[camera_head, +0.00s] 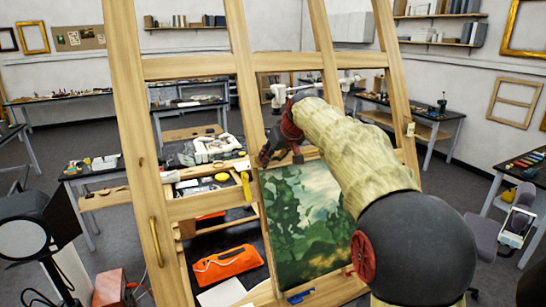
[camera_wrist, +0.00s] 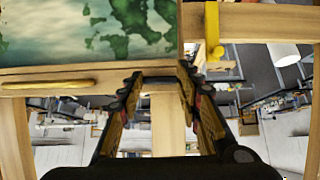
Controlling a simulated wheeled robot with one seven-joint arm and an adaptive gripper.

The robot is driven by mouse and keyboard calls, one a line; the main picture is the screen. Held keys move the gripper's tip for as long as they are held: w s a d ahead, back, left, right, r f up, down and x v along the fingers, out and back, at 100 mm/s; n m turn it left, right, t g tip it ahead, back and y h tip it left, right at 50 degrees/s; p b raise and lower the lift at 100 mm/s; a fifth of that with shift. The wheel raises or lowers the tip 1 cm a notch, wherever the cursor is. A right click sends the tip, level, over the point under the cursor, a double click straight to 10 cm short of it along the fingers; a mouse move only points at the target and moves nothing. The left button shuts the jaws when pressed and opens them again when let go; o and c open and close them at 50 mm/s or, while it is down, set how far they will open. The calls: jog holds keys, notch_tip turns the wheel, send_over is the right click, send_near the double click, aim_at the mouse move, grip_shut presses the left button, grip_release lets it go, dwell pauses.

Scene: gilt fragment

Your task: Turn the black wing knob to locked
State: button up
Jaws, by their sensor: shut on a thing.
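My gripper (camera_head: 268,157) is at the wooden easel frame, just above the top edge of the green landscape painting (camera_head: 308,222). In the wrist view my gripper (camera_wrist: 160,78) has its two fingers closed in on a small dark piece between the tips. That piece appears to be the black wing knob (camera_wrist: 160,84), on the wooden bar. The fingers and arm hide most of it in the head view, so its angle and any locked marking cannot be told.
A yellow handle (camera_head: 246,186) hangs on the frame just left of the gripper; it also shows in the wrist view (camera_wrist: 212,30). The easel's uprights (camera_head: 135,120) stand close around my arm. An orange pouch (camera_head: 226,264) lies lower left. Cluttered benches (camera_head: 92,170) stand behind.

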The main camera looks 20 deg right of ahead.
jog(key=shift+f, duration=0.2)
dwell(0.3)
jog(key=o, duration=1.2)
jog(key=shift+r, duration=0.1)
jog(key=shift+c, duration=0.2)
jog(key=v, duration=1.2)
jog(key=shift+d, duration=0.1)
